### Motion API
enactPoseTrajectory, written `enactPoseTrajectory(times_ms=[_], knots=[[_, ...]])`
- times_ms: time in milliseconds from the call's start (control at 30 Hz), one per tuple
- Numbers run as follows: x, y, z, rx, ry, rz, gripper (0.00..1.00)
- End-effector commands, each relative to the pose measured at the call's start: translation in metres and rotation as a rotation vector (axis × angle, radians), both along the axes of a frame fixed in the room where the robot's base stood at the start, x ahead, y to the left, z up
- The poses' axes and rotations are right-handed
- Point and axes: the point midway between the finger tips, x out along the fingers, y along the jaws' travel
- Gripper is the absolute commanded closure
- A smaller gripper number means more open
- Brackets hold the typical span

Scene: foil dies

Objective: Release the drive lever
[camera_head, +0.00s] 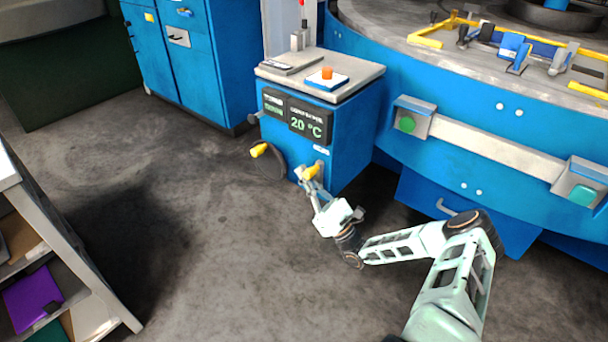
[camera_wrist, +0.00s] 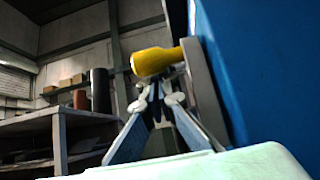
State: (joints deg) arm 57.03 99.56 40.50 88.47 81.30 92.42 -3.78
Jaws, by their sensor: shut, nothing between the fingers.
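A lever with a yellow handle (camera_head: 312,171) stands at the lower front of the blue control cabinet (camera_head: 350,140); I take it for the drive lever. The yellow handle (camera_wrist: 152,62) and its grey arm (camera_wrist: 203,90) show in the wrist view, the handle sticking out to the left. My gripper (camera_head: 306,187) is shut and empty, right at this lever. In the wrist view my fingertips (camera_wrist: 158,92) come together just below the handle and partly overlap it; I cannot tell if they touch it.
Another yellow handle (camera_head: 258,150) sits by a dark ring on the cabinet's left side. The cabinet display (camera_head: 305,122) reads 20 °C. A large blue round machine (camera_head: 450,120) with green buttons stands right. A shelf (camera_head: 85,260) is at left; the floor between is clear.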

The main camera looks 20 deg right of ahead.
Motion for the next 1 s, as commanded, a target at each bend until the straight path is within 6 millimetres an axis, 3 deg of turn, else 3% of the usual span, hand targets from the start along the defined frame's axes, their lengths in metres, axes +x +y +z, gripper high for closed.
enactPoseTrajectory(times_ms=[367, 1000], knots=[[-0.001, 0.001, -0.01, 0.0, 0.001, 0.001, 1.0], [-0.016, 0.007, -0.095, 0.001, 0.001, 0.015, 1.0]])
